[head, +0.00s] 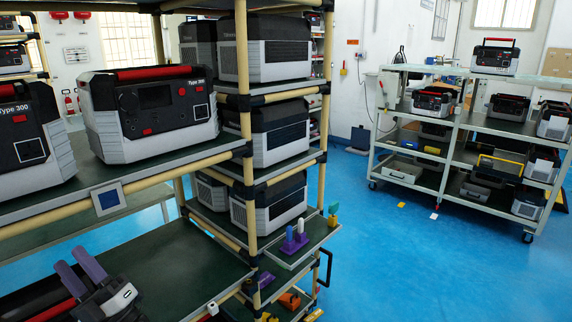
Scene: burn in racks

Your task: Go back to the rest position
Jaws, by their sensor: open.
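My gripper (72,259) is at the bottom left, with two dark, purple-sided fingers pointing up and away. The fingers are apart and nothing shows between them. It is in front of the lower green shelf (165,262), below the shelf that bears the power stations. Most of my arm is out of view. A grey and black power station (150,135) with a red handle stands on the shelf above. Another, marked Type 300 (30,140), stands left of it, cut by the frame edge.
Beige rack posts (243,60) stand right of my gripper. More power stations (280,130) fill the rack behind. A dark unit with a red bar (62,312) lies low at the bottom left. A wheeled grey cart (455,130) stands at the right. The blue floor (400,260) between is mostly clear.

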